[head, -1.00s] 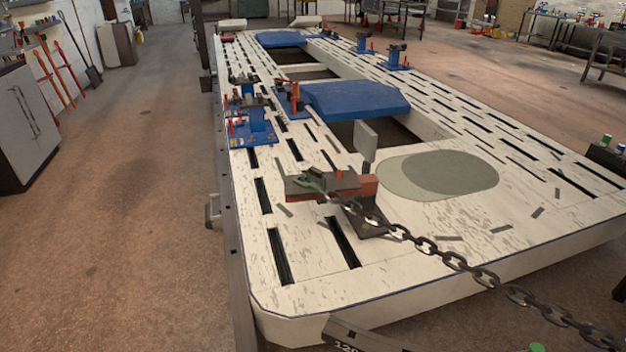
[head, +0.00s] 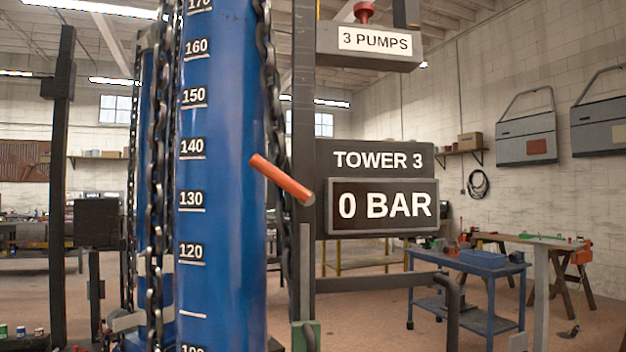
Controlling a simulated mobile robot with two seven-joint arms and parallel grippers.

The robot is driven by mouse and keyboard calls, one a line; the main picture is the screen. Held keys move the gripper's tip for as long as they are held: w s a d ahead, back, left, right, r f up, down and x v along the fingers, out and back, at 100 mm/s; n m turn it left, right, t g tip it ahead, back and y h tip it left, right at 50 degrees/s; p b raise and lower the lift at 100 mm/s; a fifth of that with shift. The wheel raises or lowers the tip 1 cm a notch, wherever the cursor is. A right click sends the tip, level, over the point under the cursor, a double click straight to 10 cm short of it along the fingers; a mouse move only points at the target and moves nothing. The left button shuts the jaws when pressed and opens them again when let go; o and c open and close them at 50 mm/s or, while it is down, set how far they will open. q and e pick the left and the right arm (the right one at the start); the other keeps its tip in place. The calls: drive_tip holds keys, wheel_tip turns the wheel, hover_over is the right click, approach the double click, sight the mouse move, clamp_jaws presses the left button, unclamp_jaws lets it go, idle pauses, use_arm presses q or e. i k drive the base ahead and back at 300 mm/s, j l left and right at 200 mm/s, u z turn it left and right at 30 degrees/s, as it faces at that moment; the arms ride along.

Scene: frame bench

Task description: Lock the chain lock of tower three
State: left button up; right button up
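The blue tower column (head: 222,240) with a white number scale stands upright close in front of me. A sign (head: 375,160) to its right reads TOWER 3, and a display (head: 383,206) under it reads 0 BAR. An orange lever (head: 282,180) sticks out at the column's right side and slopes down to the right. It may belong to the chain lock; I cannot tell whether the lock is open or shut. A dark chain (head: 268,70) runs down the column's right side, and another chain (head: 155,180) hangs at its left. Neither of my grippers is in view.
A box labelled 3 PUMPS (head: 372,44) with a red knob is mounted at upper right. A dark horizontal bar (head: 380,283) sits below the display. A blue cart (head: 480,262) and a workbench stand behind at right, with open floor around them.

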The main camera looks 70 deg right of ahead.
sight(305, 197)
drive_tip(key=z, duration=2.1)
